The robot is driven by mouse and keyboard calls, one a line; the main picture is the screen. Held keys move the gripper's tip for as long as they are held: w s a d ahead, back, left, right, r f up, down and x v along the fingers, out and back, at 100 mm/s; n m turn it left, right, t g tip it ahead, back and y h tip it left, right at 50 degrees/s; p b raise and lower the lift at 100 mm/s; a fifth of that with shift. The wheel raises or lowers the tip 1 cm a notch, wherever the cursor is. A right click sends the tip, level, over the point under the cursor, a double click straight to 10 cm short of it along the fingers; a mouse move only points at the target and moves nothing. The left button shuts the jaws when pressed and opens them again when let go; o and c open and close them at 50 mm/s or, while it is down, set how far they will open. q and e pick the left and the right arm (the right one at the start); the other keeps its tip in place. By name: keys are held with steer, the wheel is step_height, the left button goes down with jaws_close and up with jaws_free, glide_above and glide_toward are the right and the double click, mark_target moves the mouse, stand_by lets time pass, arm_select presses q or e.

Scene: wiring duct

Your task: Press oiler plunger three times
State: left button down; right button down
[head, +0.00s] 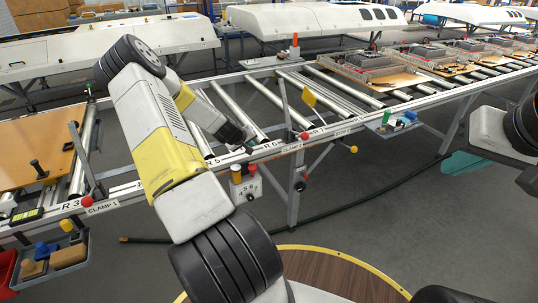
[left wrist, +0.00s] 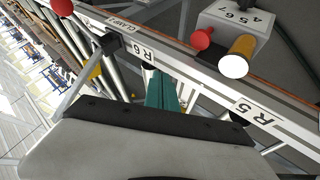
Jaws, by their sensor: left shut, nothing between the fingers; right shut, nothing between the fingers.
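My left gripper (head: 250,147) reaches over the front rail of the roller conveyor near the R 6 label; its teal fingers (left wrist: 161,90) are shut and empty in the left wrist view. An amber cylinder with a pale end (left wrist: 240,56) stands beside a red ball knob (left wrist: 201,39) at a grey box marked 4 5 6 7 (left wrist: 238,18). In the head view, the amber cylinder (head: 236,174) is just below the gripper, apart from it. I cannot tell for certain which part is the oiler plunger. My right gripper is not in view.
The conveyor front rail (head: 130,187) carries red knobs, yellow knobs and clamp posts. A wooden panel (head: 35,150) lies on the left rollers. A bin with blocks (head: 68,256) hangs at lower left. A small tray (head: 392,126) is on the rail at right. A round wooden table (head: 340,278) is in front.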

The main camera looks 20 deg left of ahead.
mark_target(253, 166)
arm_select(q)
steer(key=shift+f, duration=4.4)
steer(key=shift+f, duration=0.15)
steer(key=shift+f, duration=0.3)
steer(key=shift+f, duration=1)
steer(key=shift+r, duration=1.45)
steer(key=shift+r, duration=2.5)
